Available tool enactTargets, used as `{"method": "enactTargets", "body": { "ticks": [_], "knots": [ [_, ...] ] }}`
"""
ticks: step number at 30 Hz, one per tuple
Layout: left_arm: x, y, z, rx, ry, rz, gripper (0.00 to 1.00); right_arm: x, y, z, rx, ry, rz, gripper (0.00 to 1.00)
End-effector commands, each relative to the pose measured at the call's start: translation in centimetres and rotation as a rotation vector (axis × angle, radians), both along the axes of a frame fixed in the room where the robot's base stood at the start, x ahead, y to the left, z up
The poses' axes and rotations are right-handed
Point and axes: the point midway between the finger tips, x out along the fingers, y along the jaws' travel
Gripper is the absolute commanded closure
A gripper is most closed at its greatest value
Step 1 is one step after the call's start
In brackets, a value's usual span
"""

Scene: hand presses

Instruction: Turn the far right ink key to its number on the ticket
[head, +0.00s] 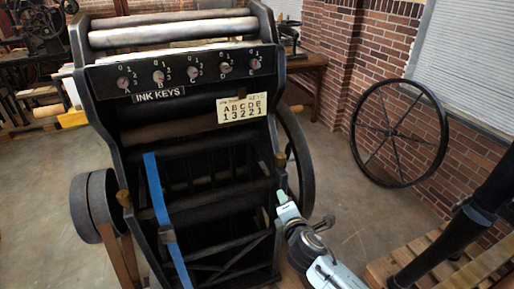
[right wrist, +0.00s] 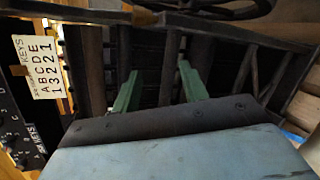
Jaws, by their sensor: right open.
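The ticket (head: 242,109) below the panel reads A B C D E over 1 3 2 2 1, so E has 1. My right gripper (head: 283,200) is low at the press's right side, well below and apart from key E. In the right wrist view its two green fingers (right wrist: 158,88) are spread with nothing between them. The ticket (right wrist: 36,64) shows sideways there. My left gripper is not in view.
Keys A to D sit in a row left of key E. The press frame (head: 275,130) and a dark wheel (head: 300,160) stand close to my right gripper. A blue strap (head: 158,205) hangs in front. A large wheel (head: 398,132) leans on the brick wall.

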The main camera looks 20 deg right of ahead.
Motion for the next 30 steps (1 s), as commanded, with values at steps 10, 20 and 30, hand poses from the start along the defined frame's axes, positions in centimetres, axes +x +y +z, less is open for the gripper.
{"method": "enactTargets", "body": {
  "ticks": [10, 20, 30],
  "knots": [
    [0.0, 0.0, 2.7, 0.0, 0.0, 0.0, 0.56, 4.6, 3.2, 26.6, -0.983, -0.449, 0.09, 0.56],
    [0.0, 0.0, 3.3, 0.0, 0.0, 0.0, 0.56, 7.1, 3.4, 29.8, -1.082, -0.481, 0.071, 0.56],
    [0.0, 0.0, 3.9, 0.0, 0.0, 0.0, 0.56, 13.5, 3.0, 32.3, -1.078, -0.479, 0.072, 0.56]
  ]
}}
